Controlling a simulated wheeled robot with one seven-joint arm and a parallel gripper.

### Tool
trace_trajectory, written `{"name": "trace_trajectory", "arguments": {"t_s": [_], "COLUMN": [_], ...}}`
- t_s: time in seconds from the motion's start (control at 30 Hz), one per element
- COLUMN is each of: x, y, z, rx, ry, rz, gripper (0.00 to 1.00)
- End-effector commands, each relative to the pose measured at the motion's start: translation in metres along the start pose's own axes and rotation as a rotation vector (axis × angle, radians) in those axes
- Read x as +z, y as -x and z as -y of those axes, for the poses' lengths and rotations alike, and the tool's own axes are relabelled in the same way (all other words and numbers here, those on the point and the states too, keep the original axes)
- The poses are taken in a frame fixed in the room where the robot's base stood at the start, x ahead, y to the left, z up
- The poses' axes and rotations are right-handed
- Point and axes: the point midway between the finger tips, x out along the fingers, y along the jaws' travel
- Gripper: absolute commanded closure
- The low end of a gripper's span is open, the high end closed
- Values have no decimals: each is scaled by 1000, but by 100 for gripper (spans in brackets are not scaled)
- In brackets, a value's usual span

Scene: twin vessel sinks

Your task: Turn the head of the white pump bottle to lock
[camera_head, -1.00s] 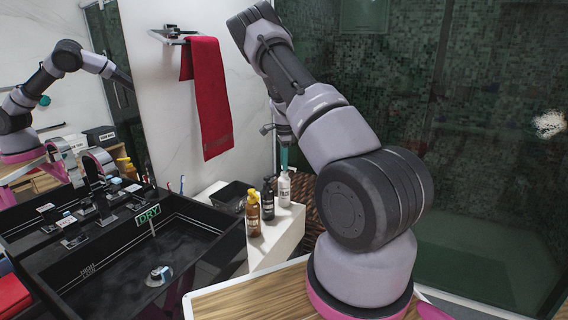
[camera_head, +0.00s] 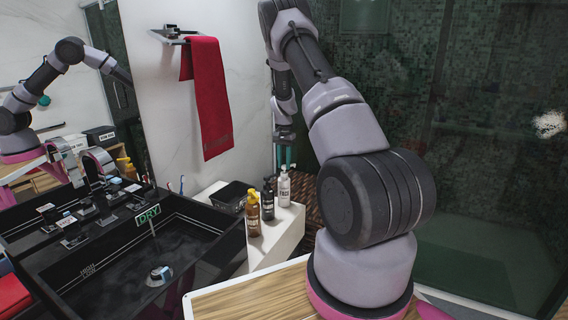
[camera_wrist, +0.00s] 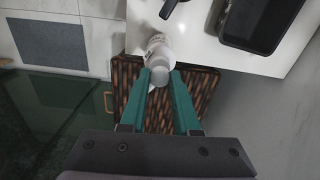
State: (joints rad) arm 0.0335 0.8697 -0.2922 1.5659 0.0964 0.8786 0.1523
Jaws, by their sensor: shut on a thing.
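The white pump bottle (camera_head: 284,190) stands upright near the far right end of the white counter, with dark lettering on its front. My gripper (camera_head: 287,155) points down at its top, its teal fingers at the pump head. The wrist view shows the white bottle (camera_wrist: 158,48) from above, near the counter edge. There my gripper (camera_wrist: 162,72) is shut on the pale pump head (camera_wrist: 160,76), one finger on either side.
A black pump bottle (camera_head: 268,198) stands just left of the white one, and an amber bottle (camera_head: 253,212) stands nearer. A black tray (camera_head: 230,195) lies behind them. A woven brown basket (camera_wrist: 128,75) is below the counter edge. A red towel (camera_head: 205,98) hangs on the wall.

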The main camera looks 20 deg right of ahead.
Motion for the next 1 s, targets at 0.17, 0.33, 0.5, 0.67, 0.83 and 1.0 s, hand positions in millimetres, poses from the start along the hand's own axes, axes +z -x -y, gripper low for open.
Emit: {"name": "trace_trajectory", "arguments": {"t_s": [0.17,0.33,0.5,0.67,0.83,1.0], "x": [0,0,0,0,0,0], "y": [0,0,0,0,0,0], "z": [0,0,0,0,0,0], "rx": [-1,-1,-1,-1,-1,-1], "ry": [102,162,195,203,203,202], "rz": [-1,-1,0,0,0,0], "gripper": [100,100,100,100,100,51]}}
